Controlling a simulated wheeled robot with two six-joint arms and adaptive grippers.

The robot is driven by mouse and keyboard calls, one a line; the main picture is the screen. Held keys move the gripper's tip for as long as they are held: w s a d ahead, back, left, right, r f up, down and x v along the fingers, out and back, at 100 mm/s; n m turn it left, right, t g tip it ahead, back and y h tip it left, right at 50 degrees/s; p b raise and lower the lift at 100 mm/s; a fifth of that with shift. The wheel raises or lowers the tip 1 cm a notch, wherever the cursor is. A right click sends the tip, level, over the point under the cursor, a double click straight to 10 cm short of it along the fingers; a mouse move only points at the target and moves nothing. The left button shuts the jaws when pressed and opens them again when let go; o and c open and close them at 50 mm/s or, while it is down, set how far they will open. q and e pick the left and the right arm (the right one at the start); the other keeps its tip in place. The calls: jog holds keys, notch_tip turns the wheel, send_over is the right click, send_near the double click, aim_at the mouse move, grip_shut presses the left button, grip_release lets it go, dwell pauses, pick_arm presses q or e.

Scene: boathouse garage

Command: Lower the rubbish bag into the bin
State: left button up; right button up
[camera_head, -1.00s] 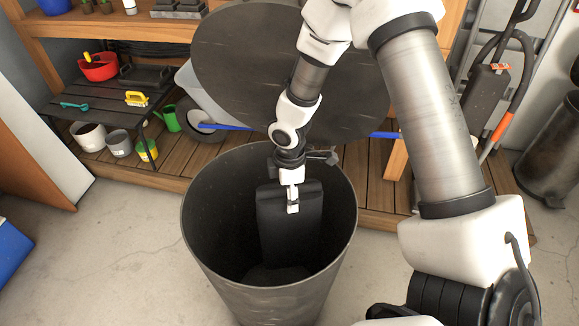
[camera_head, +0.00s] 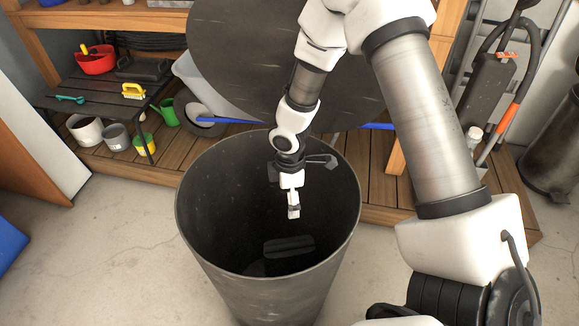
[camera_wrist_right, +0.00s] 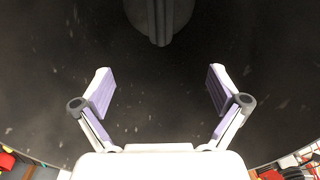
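The tall black bin (camera_head: 270,300) stands open on the floor in the middle of the head view. My right gripper (camera_head: 293,208) hangs inside the bin mouth, pointing down. In the right wrist view my right gripper (camera_wrist_right: 161,82) is open, with nothing between its fingers. The dark rubbish bag (camera_head: 289,246) lies deep inside the bin, below and apart from the gripper. It also shows at the top of the right wrist view (camera_wrist_right: 158,18). Most of its outline is lost in shadow. My left gripper is not in view.
A large round dark lid (camera_head: 255,70) stands raised behind the bin. Wooden shelving (camera_head: 110,170) with pots and tools runs along the back. A hand truck (camera_head: 490,85) stands at the right. Concrete floor is clear left of the bin.

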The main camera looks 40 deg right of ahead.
notch_tip(320, 180, up, 12)
dwell(0.5)
jog(key=shift+r, duration=0.1)
notch_tip(320, 180, up, 12)
jog(key=p, duration=1.2)
jog(key=shift+p, duration=0.35)
